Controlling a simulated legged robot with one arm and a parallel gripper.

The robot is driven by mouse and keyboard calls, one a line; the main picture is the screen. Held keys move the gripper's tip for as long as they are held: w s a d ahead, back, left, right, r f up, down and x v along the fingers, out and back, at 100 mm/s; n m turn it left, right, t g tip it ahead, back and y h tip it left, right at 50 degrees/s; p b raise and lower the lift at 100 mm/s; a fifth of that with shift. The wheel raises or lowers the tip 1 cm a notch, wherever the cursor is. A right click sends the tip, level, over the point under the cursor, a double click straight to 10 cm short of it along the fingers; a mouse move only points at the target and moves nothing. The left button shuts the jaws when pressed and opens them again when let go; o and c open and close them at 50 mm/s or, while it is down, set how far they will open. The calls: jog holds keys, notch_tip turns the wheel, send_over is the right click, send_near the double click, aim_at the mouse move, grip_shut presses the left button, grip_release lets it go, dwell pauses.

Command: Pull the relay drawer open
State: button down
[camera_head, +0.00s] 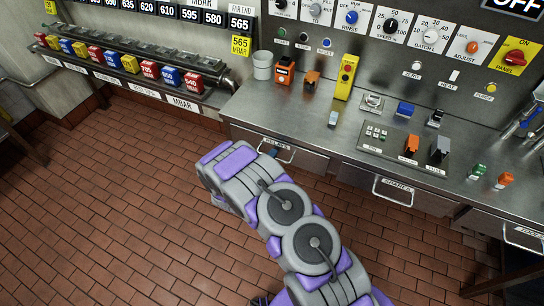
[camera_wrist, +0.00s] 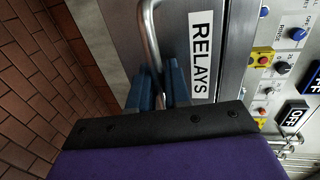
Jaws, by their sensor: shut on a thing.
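The relay drawer (camera_head: 305,160) is a grey metal front under the counter, with a bar handle (camera_head: 289,158). In the wrist view the drawer front (camera_wrist: 228,50) bears a white RELAYS label, and its metal handle (camera_wrist: 149,35) runs down between my blue fingers. My gripper (camera_wrist: 164,80) is shut on this handle. In the head view the blue gripper tip (camera_head: 272,152) shows at the handle, beyond my grey and purple arm. The drawer front looks about flush with its neighbours. The drawer's inside is hidden.
A SPARES drawer (camera_head: 395,188) and a TOOLS drawer (camera_head: 520,236) lie to the right. The steel counter (camera_head: 300,120) above holds switches and small blocks. A rack of coloured blocks (camera_head: 130,64) is at left. The brick floor before the drawers is clear.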

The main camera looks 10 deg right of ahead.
jog(key=f+p+v, duration=0.2)
jog(key=p+v, duration=0.2)
jog(key=v, duration=0.7)
jog(key=s+f+p+v, duration=0.1)
jog(key=p+v, duration=0.3)
jog(key=v, duration=0.8)
jog(key=shift+a+f, duration=0.2)
jog(key=shift+f, duration=0.8)
jog(key=shift+s, duration=0.1)
jog(key=c, duration=1.3)
grip_release()
jog(key=shift+c, duration=0.2)
jog(key=shift+r, duration=0.1)
jog(key=p+v, duration=0.3)
jog(key=v, duration=1.4)
jog(key=shift+a, duration=0.15)
